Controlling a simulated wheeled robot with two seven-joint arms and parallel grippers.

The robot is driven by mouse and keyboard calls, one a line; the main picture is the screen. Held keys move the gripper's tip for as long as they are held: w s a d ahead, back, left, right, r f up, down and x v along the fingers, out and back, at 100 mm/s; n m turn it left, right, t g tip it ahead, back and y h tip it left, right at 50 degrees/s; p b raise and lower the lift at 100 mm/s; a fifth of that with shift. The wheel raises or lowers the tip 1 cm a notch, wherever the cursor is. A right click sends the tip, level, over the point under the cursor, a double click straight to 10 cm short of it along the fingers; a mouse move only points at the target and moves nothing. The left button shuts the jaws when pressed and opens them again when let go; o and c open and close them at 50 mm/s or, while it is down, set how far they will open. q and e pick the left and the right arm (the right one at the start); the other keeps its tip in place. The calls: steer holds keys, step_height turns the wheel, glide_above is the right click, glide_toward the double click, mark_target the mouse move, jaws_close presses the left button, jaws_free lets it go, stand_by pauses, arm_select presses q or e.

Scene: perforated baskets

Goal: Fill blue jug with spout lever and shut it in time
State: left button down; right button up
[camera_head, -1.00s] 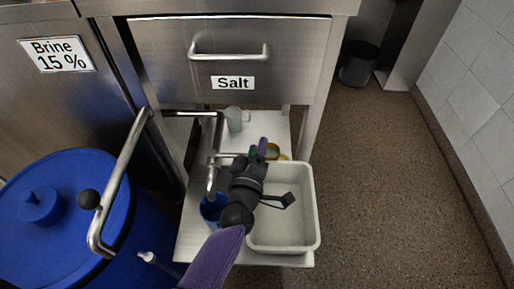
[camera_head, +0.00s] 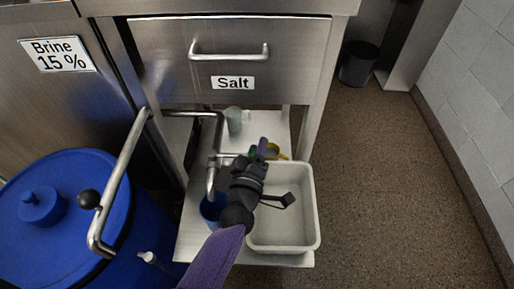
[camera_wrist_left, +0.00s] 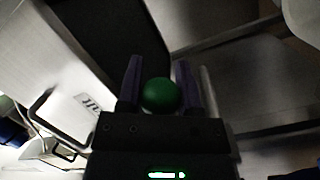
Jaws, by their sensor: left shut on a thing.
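The blue jug (camera_head: 211,209) stands on the low white shelf under the metal spout (camera_head: 211,178), partly hidden by my left arm. How full it is cannot be told. My left gripper (camera_head: 257,152) reaches over the shelf beside the spout. In the left wrist view, the green lever knob (camera_wrist_left: 161,95) sits between the purple fingers of my left gripper (camera_wrist_left: 160,88), which are shut on it. Only a bit of green shows in the head view. The thin lever bar (camera_head: 227,155) runs from the spout pipe toward the gripper. My right gripper is not in view.
A white basin (camera_head: 312,215) stands right of the jug. A pale green mug (camera_head: 234,121) and a yellow item (camera_head: 277,152) are further back. A blue barrel (camera_head: 70,245) and a bent metal handle (camera_head: 124,170) stand left. The Salt drawer (camera_head: 170,65) is above.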

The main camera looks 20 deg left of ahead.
arm_select(q)
steer(key=shift+s+m+h, duration=0.2)
steer(key=shift+m+h, duration=0.2)
steer(key=shift+h, duration=0.1)
steer(key=s+m+h, duration=0.1)
steer(key=m+h, duration=0.1)
steer(key=h, duration=0.1)
steer(key=shift+s+d, duration=0.25)
steer(key=shift+s, duration=0.15)
steer(key=h, duration=0.1)
steer(key=s+m+h, duration=0.1)
steer(key=shift+s+d+m+g+h+b, duration=0.2)
steer(key=shift+m+g+h+b, duration=0.1)
steer(key=shift+g+h, duration=0.1)
steer(key=shift+c, duration=1.3)
jaws_free()
steer(key=shift+s, duration=0.1)
